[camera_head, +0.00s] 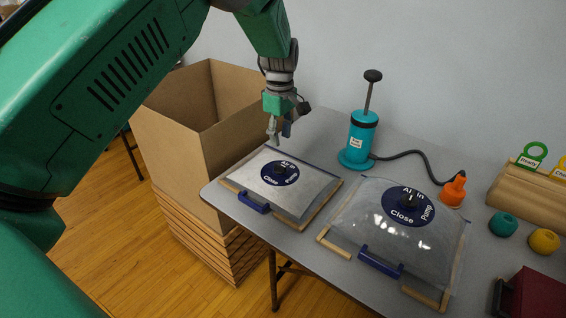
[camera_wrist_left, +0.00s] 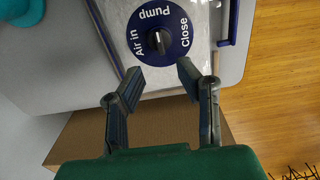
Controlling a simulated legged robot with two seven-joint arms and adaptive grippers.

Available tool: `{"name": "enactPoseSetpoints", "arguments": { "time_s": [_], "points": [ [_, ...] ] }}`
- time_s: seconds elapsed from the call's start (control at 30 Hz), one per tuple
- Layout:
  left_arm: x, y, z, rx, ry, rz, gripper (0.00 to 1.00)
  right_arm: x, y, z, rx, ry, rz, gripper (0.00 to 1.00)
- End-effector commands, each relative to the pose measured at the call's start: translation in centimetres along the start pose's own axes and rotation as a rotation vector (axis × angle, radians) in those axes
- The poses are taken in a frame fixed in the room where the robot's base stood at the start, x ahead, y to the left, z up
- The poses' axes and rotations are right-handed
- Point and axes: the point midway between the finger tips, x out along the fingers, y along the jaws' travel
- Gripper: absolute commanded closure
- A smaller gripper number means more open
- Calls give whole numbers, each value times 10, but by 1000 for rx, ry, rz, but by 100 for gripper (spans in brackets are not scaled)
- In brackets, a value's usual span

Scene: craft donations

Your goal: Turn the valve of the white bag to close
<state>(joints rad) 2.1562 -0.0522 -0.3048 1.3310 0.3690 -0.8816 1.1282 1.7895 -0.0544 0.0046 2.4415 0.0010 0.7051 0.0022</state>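The white bag (camera_head: 311,184) lies flat on the left part of the table, with a blue clip (camera_head: 253,202) on its front edge. Its round blue valve dial (camera_head: 270,184) reads Air in, Pump and Close and has a dark knob at its centre. The wrist view shows the dial (camera_wrist_left: 178,24) up close; the light mark on the knob (camera_wrist_left: 158,41) seems to face Pump. My left gripper (camera_head: 281,132) is above the bag's back edge, apart from the dial. Its fingers (camera_wrist_left: 158,78) are open with nothing between them. My right gripper is not in view.
A puffed grey bag (camera_head: 360,218) with a similar dial lies to the right. A teal pump (camera_head: 358,142) with a hose and orange nozzle (camera_head: 453,191) stands behind. A cardboard box (camera_head: 170,140) stands left of the table. Yarn balls (camera_head: 503,224) and a wooden tag holder (camera_head: 530,196) are at right.

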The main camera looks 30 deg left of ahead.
Motion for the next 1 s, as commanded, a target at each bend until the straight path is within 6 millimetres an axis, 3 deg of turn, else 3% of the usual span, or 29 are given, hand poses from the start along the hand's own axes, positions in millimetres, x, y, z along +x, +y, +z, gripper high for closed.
{"name": "enactPoseSetpoints", "arguments": {
  "time_s": [0.03, 0.2, 0.4, 0.6, 0.87, 0.9, 0.97, 1.0],
  "points": [
    [15, 0, 0, 0, -1, -4, 70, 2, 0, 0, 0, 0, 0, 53],
    [52, 0, 0, 1, -1, -5, 70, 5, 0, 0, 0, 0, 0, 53],
    [83, 0, 1, 0, -1, -1, 70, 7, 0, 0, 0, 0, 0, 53],
    [96, 1, 0, 0, -1, -1, 70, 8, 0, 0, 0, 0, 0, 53],
    [98, 1, 0, 0, 0, 0, 70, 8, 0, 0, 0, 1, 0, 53],
    [98, 1, 0, 0, 0, 0, 73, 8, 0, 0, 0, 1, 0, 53],
    [98, 1, 0, 0, 0, 0, 94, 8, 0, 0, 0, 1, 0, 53],
    [98, 1, 0, 0, 0, 0, 100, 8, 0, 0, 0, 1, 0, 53]
  ]
}}
